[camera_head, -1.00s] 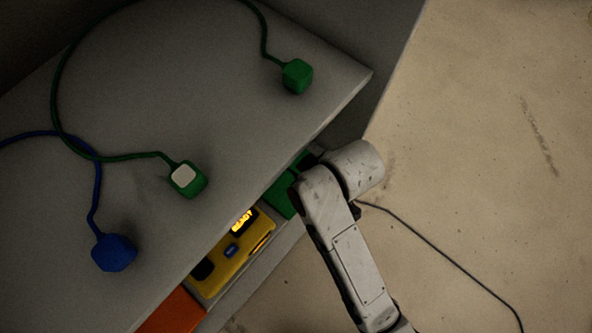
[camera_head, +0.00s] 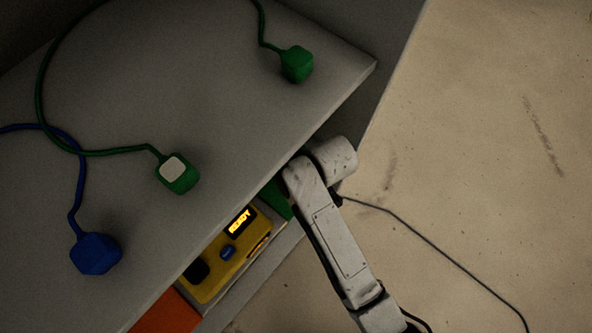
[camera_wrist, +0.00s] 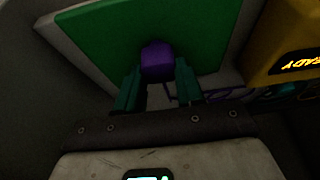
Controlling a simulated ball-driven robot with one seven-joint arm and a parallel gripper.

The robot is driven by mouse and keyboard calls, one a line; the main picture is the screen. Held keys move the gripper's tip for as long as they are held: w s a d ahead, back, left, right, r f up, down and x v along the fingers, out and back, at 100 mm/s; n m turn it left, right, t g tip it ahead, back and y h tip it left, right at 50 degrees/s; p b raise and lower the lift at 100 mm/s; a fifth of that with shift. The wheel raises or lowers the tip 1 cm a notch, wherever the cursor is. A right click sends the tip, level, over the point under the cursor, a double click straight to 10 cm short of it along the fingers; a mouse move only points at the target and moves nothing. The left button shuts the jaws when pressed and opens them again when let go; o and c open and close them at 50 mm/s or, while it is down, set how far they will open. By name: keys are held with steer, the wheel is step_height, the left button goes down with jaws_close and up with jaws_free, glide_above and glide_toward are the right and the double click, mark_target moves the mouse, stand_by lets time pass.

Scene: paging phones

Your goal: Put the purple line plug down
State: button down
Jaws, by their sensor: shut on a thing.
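The purple line plug (camera_wrist: 158,62) shows in the wrist view as a small rounded purple block. My gripper (camera_wrist: 158,84) is shut on it, with a teal finger on each side. The plug is in front of a green panel (camera_wrist: 100,40), and I cannot tell whether it touches it. In the head view my gripper and the purple plug are hidden under the grey top, behind my arm.
A yellow phone (camera_head: 230,255) with a lit READY display sits on the lower shelf beside an orange block (camera_head: 168,313). On the grey top (camera_head: 230,110) lie a blue plug (camera_head: 95,254), a green plug with a pale face (camera_head: 178,174) and another green plug (camera_head: 297,64).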

steer(key=c, duration=0.7)
jaws_free()
steer(key=shift+f, duration=0.1)
steer(key=p+v, duration=0.3)
steer(key=v, duration=0.9)
steer(key=s+d+f+m+h, duration=0.1)
steer(key=s+d+m+h, duration=0.1)
steer(key=s+d+m, duration=0.3)
steer(key=s+d+f+m+g+h, duration=0.1)
steer(key=s+d+m, duration=0.4)
steer(key=s+d, duration=0.7)
steer(key=d+f, duration=0.1)
steer(key=d, duration=0.7)
steer(key=shift+s+f+m+g+h, duration=0.3)
steer(key=shift+m+h, duration=0.1)
